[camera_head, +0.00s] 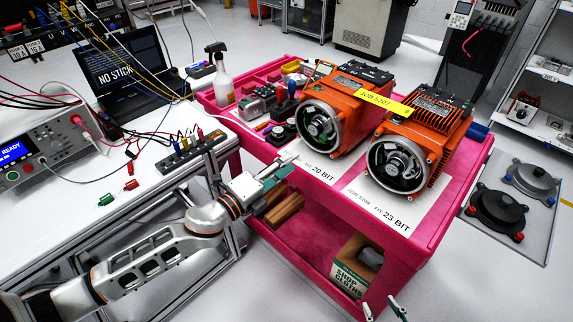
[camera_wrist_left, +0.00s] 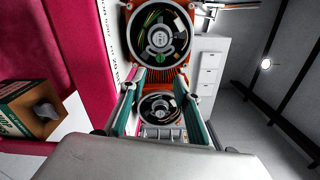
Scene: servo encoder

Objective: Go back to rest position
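My left gripper (camera_head: 283,172) reaches in from the left over the near left edge of the pink cart (camera_head: 425,243). In the left wrist view its two green-padded fingers (camera_wrist_left: 159,82) stand apart with nothing gripped between them. Two orange servo motors stand on the cart: one (camera_head: 345,108) labelled 20 BIT and one (camera_head: 420,140) labelled 23 BIT. Both have their round encoder ends open towards me. A yellow tag (camera_head: 386,101) lies across their tops. Only the fingertips of my right gripper (camera_head: 384,309) show at the bottom edge, apart and empty.
A white bench (camera_head: 75,185) at left holds a meter (camera_head: 35,150), a laptop (camera_head: 125,70), cables and a terminal block. A spray bottle (camera_head: 222,75) stands on the cart's far left corner. A cardboard box (camera_head: 352,268) sits on the lower shelf.

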